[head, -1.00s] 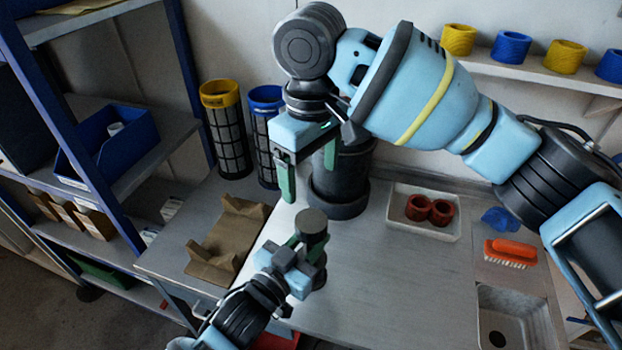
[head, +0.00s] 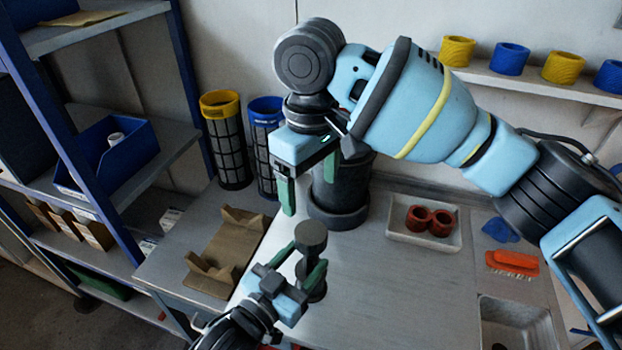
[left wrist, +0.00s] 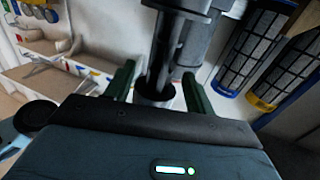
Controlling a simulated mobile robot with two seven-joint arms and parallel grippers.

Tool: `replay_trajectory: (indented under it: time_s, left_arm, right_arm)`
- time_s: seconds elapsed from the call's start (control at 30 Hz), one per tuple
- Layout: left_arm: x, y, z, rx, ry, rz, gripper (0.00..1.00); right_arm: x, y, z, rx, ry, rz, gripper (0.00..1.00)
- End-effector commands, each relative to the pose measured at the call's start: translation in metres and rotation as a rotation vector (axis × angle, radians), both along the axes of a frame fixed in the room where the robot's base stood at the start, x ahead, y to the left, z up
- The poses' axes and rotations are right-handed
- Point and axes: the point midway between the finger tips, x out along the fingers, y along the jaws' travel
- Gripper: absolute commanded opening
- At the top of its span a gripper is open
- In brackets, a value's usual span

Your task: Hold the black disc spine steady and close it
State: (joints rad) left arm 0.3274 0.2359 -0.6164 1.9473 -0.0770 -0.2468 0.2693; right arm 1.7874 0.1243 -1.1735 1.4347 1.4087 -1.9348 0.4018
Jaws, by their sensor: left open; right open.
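The black disc spine (head: 311,238) stands upright on the bench, with a wide disc on top and a wider part low down. My left gripper (head: 289,272) is open, with one finger on either side of the spine's lower stem. The left wrist view shows the spine (left wrist: 163,48) between the two green fingers; contact cannot be told. My right gripper (head: 309,174) is open and empty above and behind the spine, fingers pointing down, in front of a large dark cylinder (head: 340,190).
A white tray (head: 397,231) with two red rings, a blue item (head: 499,230), an orange brush (head: 512,262) and a sink (head: 515,322) lie to the right. A brown cradle (head: 228,245) lies to the left. Mesh cylinders (head: 229,140) stand behind. The middle bench is clear.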

Motion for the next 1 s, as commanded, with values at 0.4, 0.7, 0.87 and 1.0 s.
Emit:
replay_trajectory:
  time_s: [0.4, 0.7, 0.87, 1.0]
  left_arm:
    - [-0.039, 0.028, -0.001, 0.001, 0.001, 0.000, 0.54]
    - [-0.040, 0.028, 0.000, 0.000, -0.001, 0.000, 0.54]
    - [-0.040, 0.028, 0.000, 0.001, -0.001, 0.000, 0.54]
    - [-0.040, 0.028, 0.000, 0.001, -0.001, 0.000, 0.54]
  right_arm:
    - [0.001, 0.000, -0.009, 0.000, 0.011, 0.000, 0.79]
    - [0.001, 0.000, -0.009, 0.000, 0.011, 0.000, 0.79]
    - [0.001, 0.000, -0.009, 0.000, 0.011, 0.000, 0.79]
    - [0.001, 0.000, -0.009, 0.000, 0.011, 0.000, 0.79]
